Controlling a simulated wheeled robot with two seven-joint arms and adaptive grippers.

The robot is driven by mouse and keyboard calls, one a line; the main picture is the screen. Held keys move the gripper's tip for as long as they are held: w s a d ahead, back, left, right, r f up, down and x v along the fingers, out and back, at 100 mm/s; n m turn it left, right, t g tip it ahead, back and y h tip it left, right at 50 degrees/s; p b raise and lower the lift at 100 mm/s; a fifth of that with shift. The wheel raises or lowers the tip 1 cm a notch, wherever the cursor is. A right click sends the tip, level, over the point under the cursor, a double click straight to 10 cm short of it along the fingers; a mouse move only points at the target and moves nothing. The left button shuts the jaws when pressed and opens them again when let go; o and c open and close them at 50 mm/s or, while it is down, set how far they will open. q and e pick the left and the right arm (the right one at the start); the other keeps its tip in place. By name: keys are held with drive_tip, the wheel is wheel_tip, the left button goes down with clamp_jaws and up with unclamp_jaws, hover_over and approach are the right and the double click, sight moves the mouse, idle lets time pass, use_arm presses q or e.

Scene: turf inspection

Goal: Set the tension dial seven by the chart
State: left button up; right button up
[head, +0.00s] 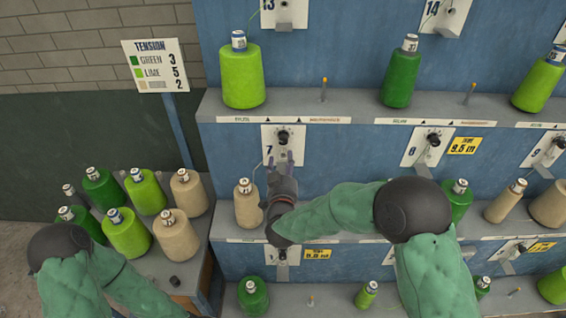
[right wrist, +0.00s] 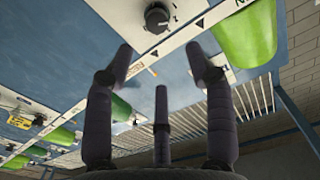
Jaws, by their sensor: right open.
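The tension dial seven (head: 283,137) is a dark knob on a white plate marked 7, on the blue rack panel. It also shows in the right wrist view (right wrist: 157,17); its exact setting is too small to read. The tension chart (head: 155,65) at the upper left reads green 3, lime 5, and 2 beside a beige patch whose word is unreadable. My right gripper (head: 281,160) is open and empty, just below the dial and apart from it. Its spread fingers (right wrist: 164,72) show in the right wrist view. My left arm shows at the lower left, its gripper out of view.
A lime cone (head: 242,77) stands on the shelf above dial seven. A beige cone (head: 247,204) stands on the shelf below, left of my right gripper. Several green, lime and beige cones crowd the side table (head: 187,272). Dial eight (head: 433,140) is to the right.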

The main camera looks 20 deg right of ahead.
sight(283, 143)
drive_tip(key=w+d+b, duration=0.1)
drive_tip(key=w, duration=0.2)
drive_tip(key=w+d+m+b, duration=0.1)
drive_tip(key=w+b, duration=0.1)
drive_tip(key=w, duration=0.2)
drive_tip(key=w+d+f+m+b, duration=0.1)
drive_tip(key=w, duration=0.3)
drive_tip(key=shift+b, duration=0.4)
clamp_jaws()
